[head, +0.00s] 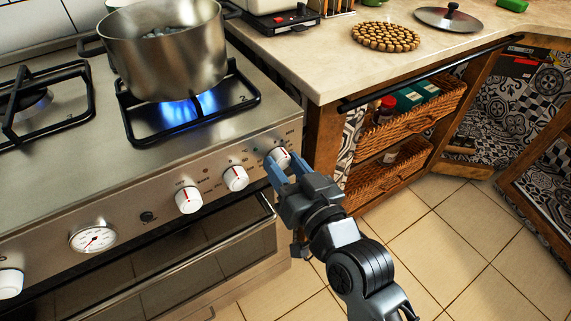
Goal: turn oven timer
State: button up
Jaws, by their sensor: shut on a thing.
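The oven timer knob (280,157) is a white knob with a red mark, the one farthest right on the stove's steel front panel. My gripper (277,172) reaches it from the lower right, with its blue-grey fingers shut on the knob. The fingers hide part of the knob's lower edge. Two similar white knobs, a near one (236,178) and a farther one (188,200), sit to the left on the same panel. A round gauge (93,239) is farther left.
A steel pot (165,50) stands over a lit blue flame (187,107). The oven handle (165,262) runs below the panel. To the right are a wooden counter unit with wicker baskets (388,172) and open tiled floor (450,250).

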jog(key=o, duration=1)
jog(key=shift+o, duration=0.2)
jog(key=v, duration=0.8)
jog(key=shift+w+f, duration=0.1)
